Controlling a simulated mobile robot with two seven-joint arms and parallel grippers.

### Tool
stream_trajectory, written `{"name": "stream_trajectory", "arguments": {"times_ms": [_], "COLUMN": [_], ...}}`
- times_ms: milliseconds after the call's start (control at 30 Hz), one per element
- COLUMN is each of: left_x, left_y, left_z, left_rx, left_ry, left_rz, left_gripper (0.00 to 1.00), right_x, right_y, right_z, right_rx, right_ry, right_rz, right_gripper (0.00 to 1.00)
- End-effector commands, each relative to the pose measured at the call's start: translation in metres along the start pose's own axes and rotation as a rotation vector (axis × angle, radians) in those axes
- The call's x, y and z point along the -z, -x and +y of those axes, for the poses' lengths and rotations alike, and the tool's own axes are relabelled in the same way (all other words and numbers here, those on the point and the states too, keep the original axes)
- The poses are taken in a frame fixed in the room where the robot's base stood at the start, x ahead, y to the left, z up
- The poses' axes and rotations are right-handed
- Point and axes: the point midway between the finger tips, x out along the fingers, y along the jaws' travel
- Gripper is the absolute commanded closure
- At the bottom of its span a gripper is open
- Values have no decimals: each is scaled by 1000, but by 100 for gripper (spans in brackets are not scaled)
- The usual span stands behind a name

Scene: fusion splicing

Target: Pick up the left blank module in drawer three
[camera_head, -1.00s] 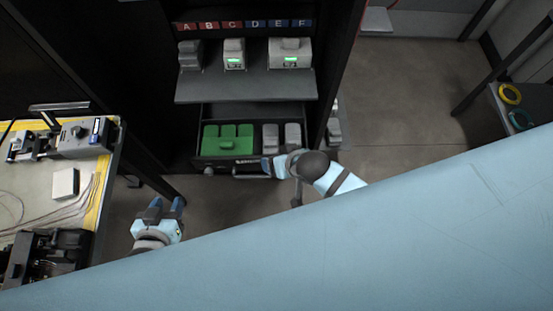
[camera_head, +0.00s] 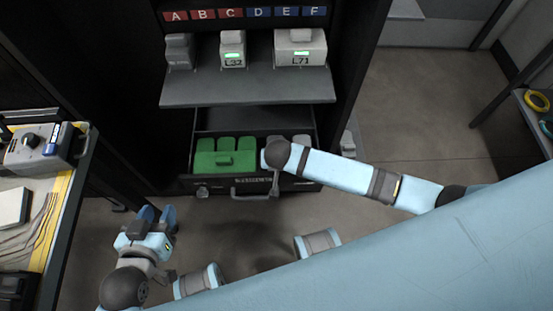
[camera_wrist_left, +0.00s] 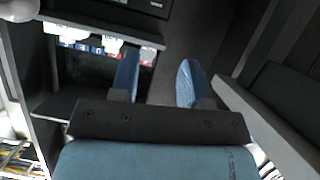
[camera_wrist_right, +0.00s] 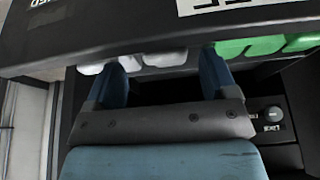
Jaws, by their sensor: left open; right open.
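The open drawer (camera_head: 320,170) holds a green module block (camera_head: 225,160) at left and two grey-white blank modules at right. The left blank module (camera_head: 274,139) and the right blank module (camera_head: 301,139) are partly hidden by my right arm. In the right wrist view, where left and right appear reversed, my right gripper (camera_wrist_right: 163,62) is open. The left blank module (camera_wrist_right: 165,58) shows between its fingers; whether they touch is unclear. The right blank module (camera_wrist_right: 92,68) is beyond the left-hand finger. My left gripper (camera_head: 157,213) is open and empty, low and left of the drawer.
A grey shelf (camera_head: 245,92) with several devices, under labels A to F, overhangs the drawer. The drawer handle (camera_head: 252,194) sticks out at the front. A workbench (camera_head: 60,215) with equipment stands at left. Open floor (camera_head: 430,110) lies at right.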

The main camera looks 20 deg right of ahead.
Motion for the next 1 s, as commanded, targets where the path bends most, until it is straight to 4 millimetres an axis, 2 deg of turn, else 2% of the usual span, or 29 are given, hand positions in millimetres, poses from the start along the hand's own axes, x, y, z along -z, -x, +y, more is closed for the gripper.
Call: {"name": "stream_trajectory", "arguments": {"times_ms": [267, 500, 633, 833, 867, 1000], "left_x": [9, 46, 53, 54, 54, 54], "left_y": [-4, -6, -4, -4, -4, -4], "left_z": [5, 20, 23, 23, 23, 23], "left_rx": [-18, -72, -82, -83, -83, -82], "left_ry": [6, 19, 24, 25, 25, 25], "left_rz": [64, 231, 262, 264, 263, 262], "left_gripper": [57, 57, 57, 57, 57, 57], "right_x": [0, -1, 0, 0, 0, 0], "right_y": [-24, -58, -64, -63, -63, -63], "right_z": [-1, -3, -4, -4, -4, -4], "right_rx": [1, 0, 2, 2, 2, 2], "right_ry": [0, 0, -1, -1, -1, 0], "right_rz": [2, 2, 1, 1, 1, 1], "right_gripper": [21, 21, 21, 21, 26, 58]}}
